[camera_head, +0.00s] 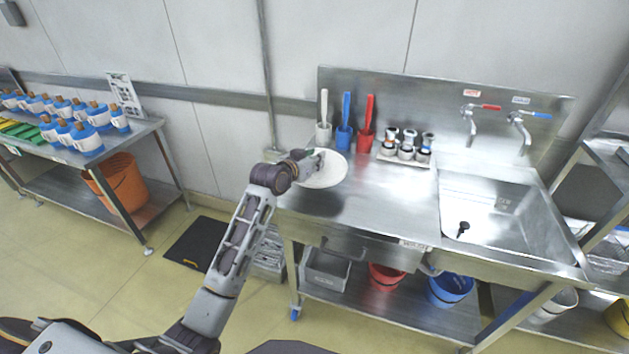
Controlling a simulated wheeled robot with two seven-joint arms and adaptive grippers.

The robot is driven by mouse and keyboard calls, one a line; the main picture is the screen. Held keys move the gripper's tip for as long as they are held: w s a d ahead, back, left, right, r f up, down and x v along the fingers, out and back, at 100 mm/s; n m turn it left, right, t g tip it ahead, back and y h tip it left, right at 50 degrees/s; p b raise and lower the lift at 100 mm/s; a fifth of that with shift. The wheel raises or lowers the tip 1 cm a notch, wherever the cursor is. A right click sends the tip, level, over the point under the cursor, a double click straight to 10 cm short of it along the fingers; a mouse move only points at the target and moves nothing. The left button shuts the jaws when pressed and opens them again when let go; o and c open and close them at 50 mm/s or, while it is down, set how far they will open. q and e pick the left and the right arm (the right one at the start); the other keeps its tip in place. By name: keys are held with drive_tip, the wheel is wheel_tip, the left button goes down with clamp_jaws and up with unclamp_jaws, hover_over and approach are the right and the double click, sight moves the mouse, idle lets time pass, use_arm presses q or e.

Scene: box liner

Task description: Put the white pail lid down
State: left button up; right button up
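The white pail lid (329,174) is a round disc at the left end of the steel counter (380,205). My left gripper (314,160) reaches over the lid's left part, with its fingers closed at it and covering some of its surface. The lid lies about level, at or just above the counter top; I cannot tell whether it touches. My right gripper is out of view.
White, blue (345,137) and red (365,139) cups with upright handles stand behind the lid. A tray of jars (406,147) is to the right, then the sink (490,215). The counter's middle is clear. A table with blue-and-white containers (86,139) is far left.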

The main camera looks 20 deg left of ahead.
use_arm(q)
drive_tip(key=shift+f, duration=1.3)
drive_tip(key=shift+f, duration=2.5)
drive_tip(key=shift+f, duration=0.15)
drive_tip(key=o, duration=1)
drive_tip(key=shift+r, duration=0.2)
drive_tip(key=shift+v, duration=6)
